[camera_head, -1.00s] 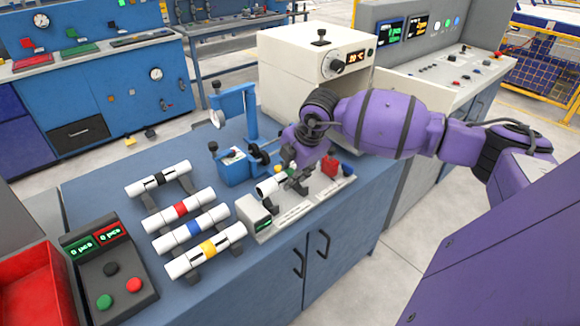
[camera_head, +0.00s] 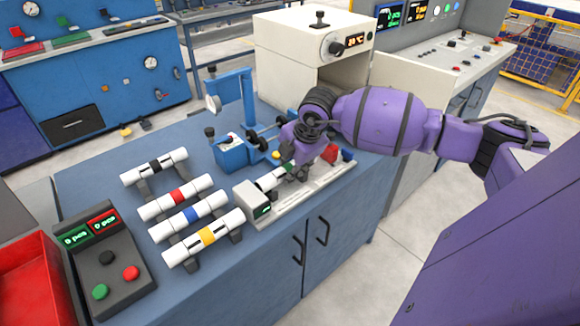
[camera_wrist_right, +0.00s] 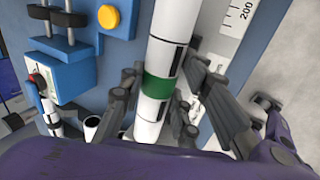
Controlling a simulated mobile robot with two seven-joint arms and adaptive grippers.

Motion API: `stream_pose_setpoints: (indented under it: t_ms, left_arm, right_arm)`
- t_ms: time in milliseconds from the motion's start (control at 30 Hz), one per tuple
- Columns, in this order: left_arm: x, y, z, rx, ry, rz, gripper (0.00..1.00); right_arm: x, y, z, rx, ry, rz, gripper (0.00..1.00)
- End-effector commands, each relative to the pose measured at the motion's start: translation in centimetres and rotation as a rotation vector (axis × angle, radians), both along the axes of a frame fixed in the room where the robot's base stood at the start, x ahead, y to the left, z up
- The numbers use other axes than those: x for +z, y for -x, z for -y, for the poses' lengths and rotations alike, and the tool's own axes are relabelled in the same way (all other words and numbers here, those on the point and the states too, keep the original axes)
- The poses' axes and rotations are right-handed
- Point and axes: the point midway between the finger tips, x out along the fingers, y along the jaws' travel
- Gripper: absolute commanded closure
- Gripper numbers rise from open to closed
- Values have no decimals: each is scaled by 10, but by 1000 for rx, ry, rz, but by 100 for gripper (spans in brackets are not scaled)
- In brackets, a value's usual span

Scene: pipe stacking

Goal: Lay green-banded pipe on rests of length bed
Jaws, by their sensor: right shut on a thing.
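The green-banded pipe (camera_wrist_right: 158,88) is white with a green middle band. My right gripper (camera_wrist_right: 161,92) is shut around it at the band in the right wrist view. In the head view my right gripper (camera_head: 291,172) hangs over the length bed (camera_head: 316,193), and the pipe's white end (camera_head: 268,181) points toward the display block (camera_head: 252,201) at the bed's left end. The pipe runs roughly along the bed. I cannot tell whether it touches the rests, which the gripper and pipe mostly hide. My left gripper is not in view.
Black-, red-, blue- and yellow-banded pipes lie on a rack (camera_head: 189,206) left of the bed. A blue gauge device (camera_head: 232,152) stands behind the bed, close to my gripper. A white oven (camera_head: 312,55) stands at the back. A button box (camera_head: 108,268) is at front left.

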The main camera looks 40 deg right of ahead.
Motion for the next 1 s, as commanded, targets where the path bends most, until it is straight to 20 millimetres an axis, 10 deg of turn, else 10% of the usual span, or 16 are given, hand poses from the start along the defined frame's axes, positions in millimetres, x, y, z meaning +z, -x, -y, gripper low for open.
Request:
stream_pose_setpoints:
  t_ms: [33,67,200,667,1000]
  left_arm:
    - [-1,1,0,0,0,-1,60]
    - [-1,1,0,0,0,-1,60]
    - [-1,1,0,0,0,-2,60]
    - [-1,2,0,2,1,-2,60]
    - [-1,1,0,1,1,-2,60]
  right_arm:
    - [-10,7,-1,-2,-4,-23,98]
    - [-10,7,-1,-2,-4,-23,68]
    - [-10,7,-2,-2,-4,-23,49]
    - [-1,5,-1,-1,-3,-12,48]
    - [58,28,2,0,2,-12,48]
